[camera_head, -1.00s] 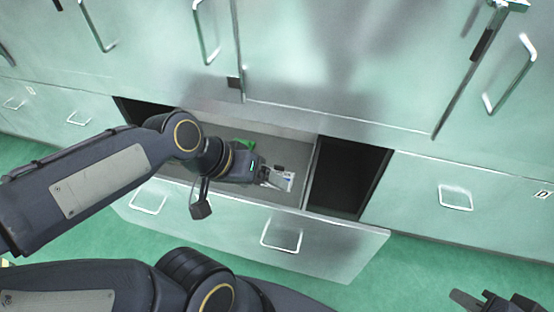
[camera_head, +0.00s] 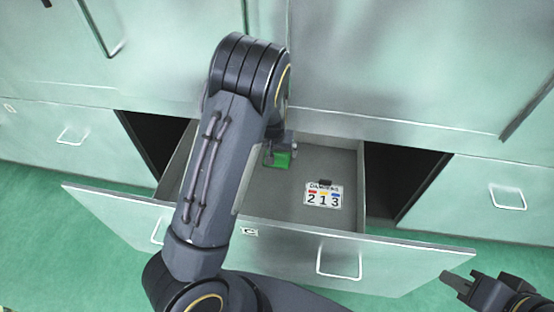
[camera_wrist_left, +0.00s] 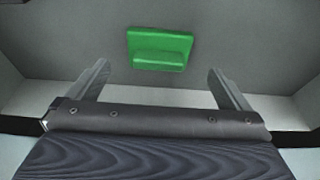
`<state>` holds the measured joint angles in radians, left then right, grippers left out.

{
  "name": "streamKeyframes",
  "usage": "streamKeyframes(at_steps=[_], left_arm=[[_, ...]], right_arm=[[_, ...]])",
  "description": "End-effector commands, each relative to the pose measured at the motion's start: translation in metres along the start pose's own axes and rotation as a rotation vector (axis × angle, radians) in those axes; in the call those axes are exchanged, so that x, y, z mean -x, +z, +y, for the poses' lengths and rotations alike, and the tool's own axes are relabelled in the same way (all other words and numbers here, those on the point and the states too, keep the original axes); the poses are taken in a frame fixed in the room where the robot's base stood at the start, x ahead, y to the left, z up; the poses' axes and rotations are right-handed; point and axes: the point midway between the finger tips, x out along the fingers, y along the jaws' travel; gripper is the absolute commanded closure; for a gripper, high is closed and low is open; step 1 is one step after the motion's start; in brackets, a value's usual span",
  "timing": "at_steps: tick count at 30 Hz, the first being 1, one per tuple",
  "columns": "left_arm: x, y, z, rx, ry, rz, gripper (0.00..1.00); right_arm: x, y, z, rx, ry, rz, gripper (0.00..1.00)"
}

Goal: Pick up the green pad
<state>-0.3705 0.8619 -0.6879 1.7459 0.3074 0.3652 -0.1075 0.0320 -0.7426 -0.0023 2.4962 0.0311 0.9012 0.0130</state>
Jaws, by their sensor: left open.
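The green pad (camera_head: 277,159) lies inside the open drawer (camera_head: 238,225), in its back middle part. In the left wrist view the green pad (camera_wrist_left: 159,49) shows whole, ahead of and between the two fingers, apart from both. My left gripper (camera_wrist_left: 160,78) is open and empty. In the head view my left arm reaches over the drawer and hides most of the left gripper (camera_head: 283,150) and the drawer's left part.
A white card (camera_head: 323,196) with numbers 2 1 3 and a small dark clip lies in the drawer, right of the pad. Dark gaps flank the drawer. Closed green cabinet fronts (camera_head: 400,60) stand behind. The drawer floor near the card is clear.

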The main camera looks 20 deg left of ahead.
Motion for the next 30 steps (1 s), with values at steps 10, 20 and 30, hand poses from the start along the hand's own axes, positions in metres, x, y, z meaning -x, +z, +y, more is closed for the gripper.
streamKeyframes(at_steps=[10,20,30], left_arm=[[-0.048,-0.004,0.001,0.002,0.0,-0.004,0.0],[-0.064,-0.005,0.002,0.002,0.002,-0.001,0.0],[-0.064,-0.004,0.002,0.002,0.002,-0.002,0.34]], right_arm=[[-0.004,0.002,0.002,0.0,0.0,0.0,0.75],[-0.005,0.003,0.002,0.0,0.0,0.0,0.75],[-0.005,0.003,0.002,0.0,0.0,0.0,0.75]])
